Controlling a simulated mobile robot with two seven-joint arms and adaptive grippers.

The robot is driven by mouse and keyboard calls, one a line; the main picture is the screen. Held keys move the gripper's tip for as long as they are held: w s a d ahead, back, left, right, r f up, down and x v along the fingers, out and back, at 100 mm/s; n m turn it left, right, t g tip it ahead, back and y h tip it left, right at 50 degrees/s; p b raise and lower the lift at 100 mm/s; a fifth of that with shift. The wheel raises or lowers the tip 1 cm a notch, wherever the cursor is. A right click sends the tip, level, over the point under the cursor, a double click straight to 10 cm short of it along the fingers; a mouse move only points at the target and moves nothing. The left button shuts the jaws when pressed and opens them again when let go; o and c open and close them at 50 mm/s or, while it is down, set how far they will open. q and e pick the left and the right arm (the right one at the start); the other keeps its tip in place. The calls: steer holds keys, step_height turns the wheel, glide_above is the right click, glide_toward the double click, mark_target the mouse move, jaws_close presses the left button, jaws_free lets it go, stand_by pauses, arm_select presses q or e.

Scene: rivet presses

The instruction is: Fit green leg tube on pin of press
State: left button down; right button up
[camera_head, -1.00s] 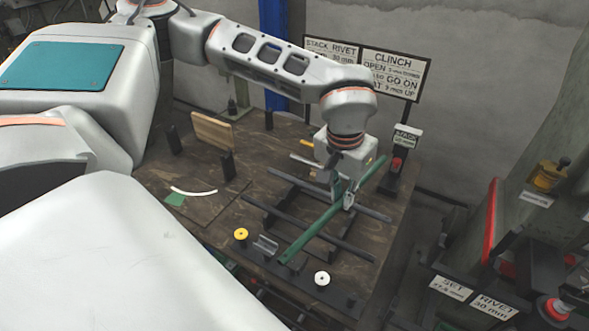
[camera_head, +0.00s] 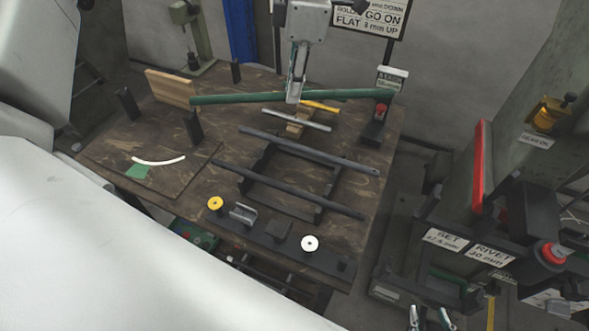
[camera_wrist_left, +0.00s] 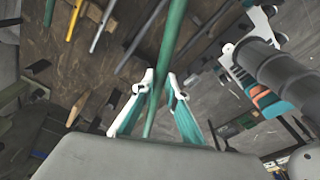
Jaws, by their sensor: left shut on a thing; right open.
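The green leg tube (camera_head: 240,98) is held level above the back of the wooden table, running left to right. My left gripper (camera_head: 293,98) hangs over the table and is shut on the tube near its middle. In the left wrist view the tube (camera_wrist_left: 169,60) runs between the two white and teal fingers (camera_wrist_left: 160,88). My right gripper (camera_head: 430,319) shows only white fingertips at the bottom edge, spread apart and empty.
Grey tubes (camera_head: 308,151) lie across a dark rack (camera_head: 325,190) on the table (camera_head: 215,165). A yellow roller (camera_head: 215,203) and a white roller (camera_head: 310,243) are at the front edge. A red-buttoned post (camera_head: 380,112) stands near the tube's right end. A floor gap separates table and press.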

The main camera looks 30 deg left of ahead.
arm_select(q)
steer(key=r+n, duration=0.2)
steer(key=n, duration=0.1)
steer(key=shift+s+d+g, duration=0.2)
steer(key=shift+d+g, duration=0.1)
steer(key=shift+d, duration=0.05)
step_height(320, 180, down, 20)
steer(key=shift+n, duration=0.3)
steer(key=shift+f, duration=0.5)
steer(key=c, duration=2)
jaws_free()
steer(key=shift+r, duration=0.1)
